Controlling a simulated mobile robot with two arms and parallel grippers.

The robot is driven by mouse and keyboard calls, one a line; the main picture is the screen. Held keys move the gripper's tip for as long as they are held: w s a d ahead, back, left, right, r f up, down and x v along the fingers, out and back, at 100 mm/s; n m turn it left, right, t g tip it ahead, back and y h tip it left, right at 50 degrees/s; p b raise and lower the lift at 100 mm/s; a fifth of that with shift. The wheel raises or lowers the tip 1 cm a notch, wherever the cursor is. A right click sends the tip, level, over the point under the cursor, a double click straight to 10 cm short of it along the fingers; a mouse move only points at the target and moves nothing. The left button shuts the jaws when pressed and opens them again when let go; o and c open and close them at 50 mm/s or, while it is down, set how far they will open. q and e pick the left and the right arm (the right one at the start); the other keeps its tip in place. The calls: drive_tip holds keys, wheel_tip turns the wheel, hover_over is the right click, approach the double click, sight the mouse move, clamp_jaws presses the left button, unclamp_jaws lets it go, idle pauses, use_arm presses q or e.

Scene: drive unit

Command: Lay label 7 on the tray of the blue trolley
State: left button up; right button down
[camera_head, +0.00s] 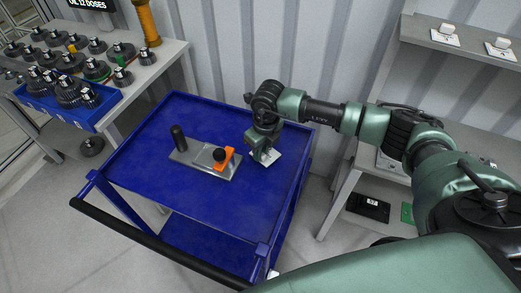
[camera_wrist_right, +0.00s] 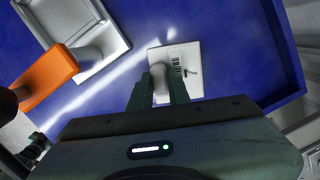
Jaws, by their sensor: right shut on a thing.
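The blue trolley's tray (camera_head: 140,175) fills the middle of the head view. My right gripper (camera_head: 262,155) is over its right side, pointing down. In the right wrist view the gripper (camera_wrist_right: 159,88) is shut on the pale knob of a small white square label (camera_wrist_right: 188,62). Dark marks show on the label, but I cannot read a number. The label also shows in the head view (camera_head: 271,157). It is low over or touching the blue surface; I cannot tell which. My left gripper is in neither view.
A metal fixture (camera_head: 190,158) with a black post and an orange part (camera_head: 229,154) lies on the tray, left of the gripper. A blue bin (camera_head: 52,110) of gears stands on the left table. Similar white labels (camera_head: 445,35) lie on the right shelf. The tray's front is bare.

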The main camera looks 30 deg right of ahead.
drive_tip(key=shift+f, duration=0.25)
drive_tip(key=shift+f, duration=0.2)
drive_tip(key=c, duration=1.3)
unclamp_jaws()
drive_tip(key=shift+r, duration=0.1)
drive_tip(key=shift+c, duration=0.2)
